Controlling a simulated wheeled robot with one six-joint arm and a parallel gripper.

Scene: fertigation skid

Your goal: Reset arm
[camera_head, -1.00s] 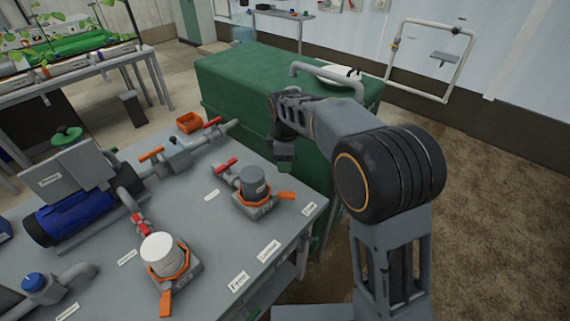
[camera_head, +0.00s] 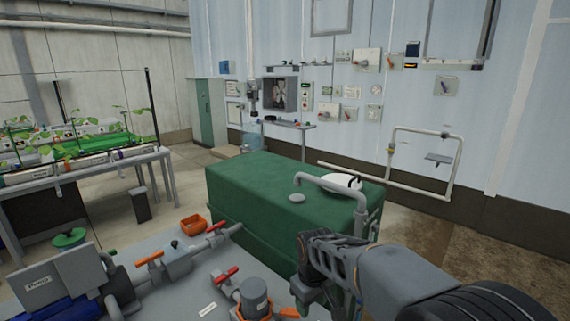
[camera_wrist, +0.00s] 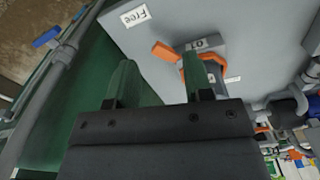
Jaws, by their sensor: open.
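My gripper (camera_head: 307,289) hangs from the arm at the lower right of the head view, near the front of the green tank and beside the bench. In the wrist view its two green fingers (camera_wrist: 160,80) stand apart, with nothing between them. They point toward the grey bench top (camera_wrist: 230,15). An orange handle (camera_wrist: 165,52) lies beyond the fingers, and I cannot tell how far off it is. In the head view the lower part of my arm is cut off by the frame edge.
The green tank (camera_head: 270,190) with a grey pipe (camera_head: 330,186) on top stands behind my arm. The bench (camera_head: 180,300) at lower left carries valves with red handles (camera_head: 226,275), an orange bin (camera_head: 194,225) and a pump. Floor at the right (camera_head: 510,255) is clear.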

